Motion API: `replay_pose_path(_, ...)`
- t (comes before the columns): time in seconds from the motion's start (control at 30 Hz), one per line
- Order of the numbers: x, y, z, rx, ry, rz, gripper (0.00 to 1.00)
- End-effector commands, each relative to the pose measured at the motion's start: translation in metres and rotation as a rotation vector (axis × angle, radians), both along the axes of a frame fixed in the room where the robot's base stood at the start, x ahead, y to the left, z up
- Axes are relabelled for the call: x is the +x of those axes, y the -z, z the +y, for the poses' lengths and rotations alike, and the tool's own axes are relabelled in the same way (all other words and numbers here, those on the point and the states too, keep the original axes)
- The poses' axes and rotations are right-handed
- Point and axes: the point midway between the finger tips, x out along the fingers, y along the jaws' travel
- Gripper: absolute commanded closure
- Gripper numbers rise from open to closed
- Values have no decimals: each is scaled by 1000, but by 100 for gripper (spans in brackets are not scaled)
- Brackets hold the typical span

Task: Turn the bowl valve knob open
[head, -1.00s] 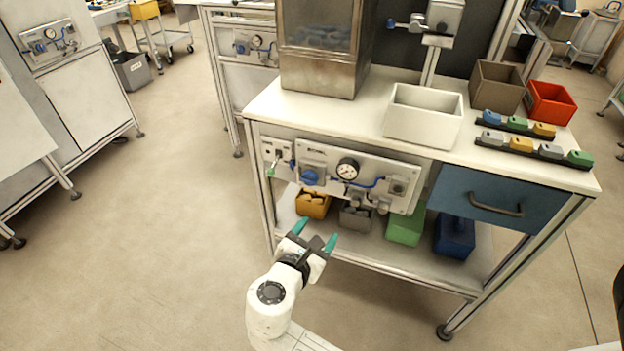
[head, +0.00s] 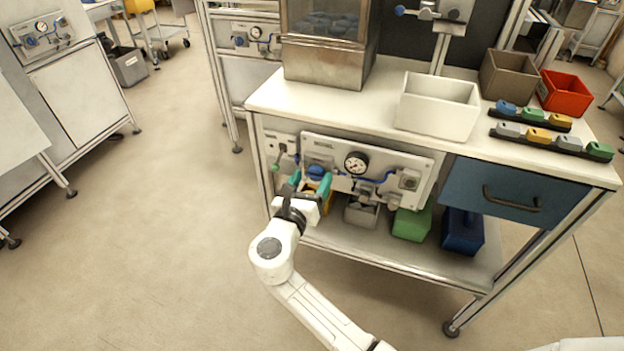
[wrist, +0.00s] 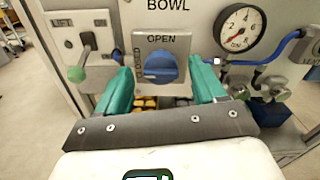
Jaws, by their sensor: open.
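The blue bowl valve knob (wrist: 160,67) sits on a grey square plate below the word BOWL. The plate reads OPEN along the top and CLOSED up the left side. A pale mark shows near the knob's lower left, but I cannot tell for sure where it points. In the head view the knob (head: 317,171) is on the bench's front panel. My gripper (head: 310,181) is open with teal fingers. In the wrist view its fingers are left and right of the knob, with the knob in the gap; I see no contact.
A lift switch (wrist: 86,48) with a green-tipped lever is left of the knob. A pressure gauge (wrist: 242,28) and blue tubing are to the right. Bins, including a green one (head: 412,222), stand on the shelf below. Open floor lies left of the bench.

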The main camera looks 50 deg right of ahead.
Motion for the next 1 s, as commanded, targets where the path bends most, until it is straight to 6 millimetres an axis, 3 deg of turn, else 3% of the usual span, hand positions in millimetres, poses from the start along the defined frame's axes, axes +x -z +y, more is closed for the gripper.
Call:
replay_pose_path(0.43, 4, 0, -11, 0, -1, 1, 31)
replay_pose_path(1.0, 4, 0, -11, 0, 0, 0, 84)
